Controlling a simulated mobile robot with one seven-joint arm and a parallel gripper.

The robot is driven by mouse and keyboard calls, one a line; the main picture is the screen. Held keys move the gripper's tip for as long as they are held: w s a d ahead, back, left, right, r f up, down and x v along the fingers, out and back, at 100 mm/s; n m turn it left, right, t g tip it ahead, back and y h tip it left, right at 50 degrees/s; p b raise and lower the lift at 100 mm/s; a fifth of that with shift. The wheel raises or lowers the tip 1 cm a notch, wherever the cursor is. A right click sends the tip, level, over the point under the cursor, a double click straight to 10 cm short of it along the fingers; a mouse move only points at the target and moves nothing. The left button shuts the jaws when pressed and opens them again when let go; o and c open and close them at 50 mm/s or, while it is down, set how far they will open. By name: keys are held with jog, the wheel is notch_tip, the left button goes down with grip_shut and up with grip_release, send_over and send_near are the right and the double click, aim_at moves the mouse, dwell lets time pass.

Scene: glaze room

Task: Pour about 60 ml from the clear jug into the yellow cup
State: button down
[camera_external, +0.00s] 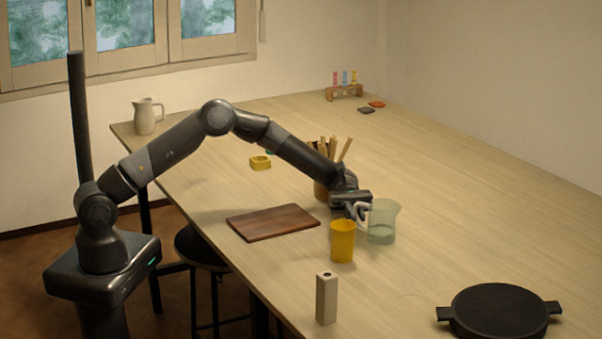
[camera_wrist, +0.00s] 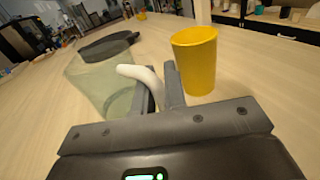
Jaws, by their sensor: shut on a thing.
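The clear jug (camera_external: 382,222) is greenish and see-through, with a white handle, and looks upright on or just above the table; I cannot tell which. My gripper (camera_external: 358,208) is shut on the jug's handle. In the wrist view the jug (camera_wrist: 98,82) is left of the fingers (camera_wrist: 160,95), which close on the white handle (camera_wrist: 142,77). The yellow cup (camera_external: 342,241) stands upright on the table, just left of the jug in the external view. In the wrist view the cup (camera_wrist: 196,62) is right of the fingers, apart from them. Any liquid level in the jug is unclear.
A brown board (camera_external: 273,222) lies left of the cup. A pale upright block (camera_external: 326,298) and a black lidded pan (camera_external: 499,312) are nearer the camera. A pot of sticks (camera_external: 322,188) stands behind my gripper. The table's right side is clear.

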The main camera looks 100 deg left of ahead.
jog(key=shift+d, duration=0.1)
jog(key=shift+s+d+m+y, duration=0.4)
jog(key=shift+m+y, duration=0.1)
jog(key=shift+m, duration=0.5)
jog(key=shift+s+d+r+m+t+y, duration=0.25)
jog(key=shift+r+m+y, duration=0.55)
jog(key=shift+m, duration=0.35)
jog(key=shift+s+d+r+m+t+y, duration=0.15)
jog(key=shift+s+d+r+m+y, duration=0.15)
jog(key=shift+r+m+y, duration=0.55)
jog(key=shift+s+d+r+m+t+y, duration=0.25)
jog(key=shift+r+m+y, duration=0.2)
jog(key=shift+r+m, duration=0.8)
jog(key=shift+w+f+m, duration=0.1)
jog(key=shift+f+m, duration=0.35)
jog(key=shift+f, duration=0.05)
jog(key=shift+w+a+r+m+t+y+p, duration=0.15)
jog(key=shift+r+m+t+y+p, duration=0.1)
jog(key=shift+m+y+p, duration=0.3)
jog(key=shift+s, duration=0.25)
jog(key=shift+w+a+p, duration=0.1)
jog(key=shift+a+p, duration=0.05)
jog(key=shift+p, duration=0.45)
